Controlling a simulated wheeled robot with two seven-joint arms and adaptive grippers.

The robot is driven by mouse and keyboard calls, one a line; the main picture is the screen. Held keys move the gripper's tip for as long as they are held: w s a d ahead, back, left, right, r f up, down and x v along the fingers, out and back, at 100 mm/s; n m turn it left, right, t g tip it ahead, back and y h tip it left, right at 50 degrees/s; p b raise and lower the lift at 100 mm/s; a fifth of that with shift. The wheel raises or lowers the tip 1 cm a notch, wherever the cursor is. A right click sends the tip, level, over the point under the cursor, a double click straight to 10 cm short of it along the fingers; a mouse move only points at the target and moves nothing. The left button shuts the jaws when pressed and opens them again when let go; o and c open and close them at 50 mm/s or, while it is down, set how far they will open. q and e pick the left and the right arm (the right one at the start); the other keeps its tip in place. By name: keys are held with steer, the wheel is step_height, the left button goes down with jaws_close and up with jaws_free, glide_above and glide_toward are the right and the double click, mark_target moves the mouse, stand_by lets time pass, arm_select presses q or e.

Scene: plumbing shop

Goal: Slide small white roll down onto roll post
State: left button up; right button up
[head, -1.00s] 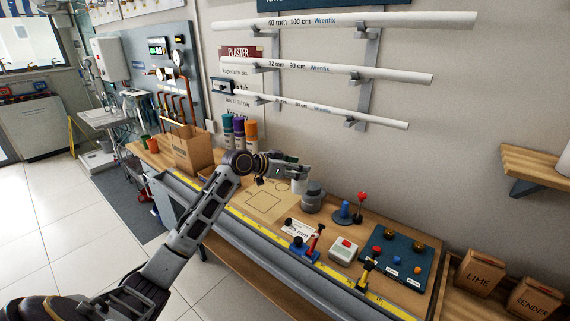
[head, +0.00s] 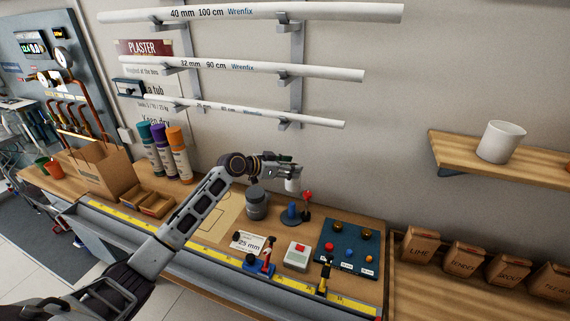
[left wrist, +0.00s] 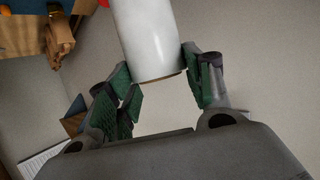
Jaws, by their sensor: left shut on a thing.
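My left gripper (head: 288,168) is shut on the small white roll (head: 293,185) and holds it upright above the bench. In the left wrist view the roll (left wrist: 148,40) sits between the green-padded fingers (left wrist: 160,88). In the head view its lower end appears just above a short blue post (head: 291,209) on a round dark base, which looks like the roll post. Whether the roll touches the post or is lined up over it, I cannot tell. A red-knobbed rod (head: 307,196) stands close on the right. My right gripper is not in view.
A grey lidded pot (head: 256,204) stands left of the post. A red-and-blue clamp (head: 262,258), a white box with a red button (head: 297,256) and a dark panel with knobs (head: 348,247) lie in front and right. Pipes (head: 240,104) hang on the wall behind.

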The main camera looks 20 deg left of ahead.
mark_target(287, 188)
arm_select(q)
steer(key=shift+s+d+r, duration=0.1)
steer(key=shift+s+d, duration=0.05)
steer(key=shift+f+b, duration=1.9)
steer(key=shift+f, duration=1.45)
steer(key=shift+b, duration=0.4)
steer(key=shift+f+b, duration=1.4)
steer(key=shift+f, duration=0.25)
stand_by(0.8)
steer(key=shift+f+b, duration=0.5)
steer(key=shift+f, duration=0.2)
steer(key=shift+f+b, duration=0.65)
steer(key=shift+f, duration=0.1)
